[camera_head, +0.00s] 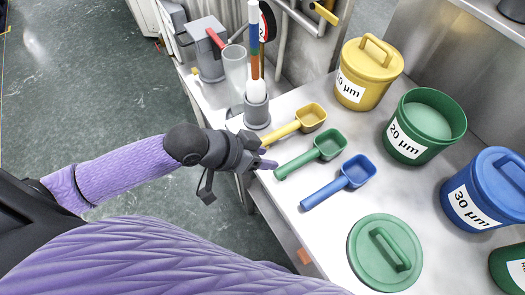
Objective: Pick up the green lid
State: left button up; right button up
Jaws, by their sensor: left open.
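The green lid (385,252) lies flat on the white bench near its front edge, with its bar handle facing up. My left gripper (259,155) is open and empty, at the bench edge by the handle ends of the scoops. It is up and to the left of the lid, well apart from it. The open green tub (405,148) marked 20 µm stands farther back with pale green contents showing. My right gripper is not in view.
Yellow (298,122), green (312,153) and blue (340,182) scoops lie between my left gripper and the tubs. A lidded yellow tub (367,75) and blue tub (485,190) flank the green one.

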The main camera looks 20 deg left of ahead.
aim_at(385, 254)
jog(key=z, duration=1.2)
jog(key=k+j, duration=0.35)
jog(key=j, duration=0.2)
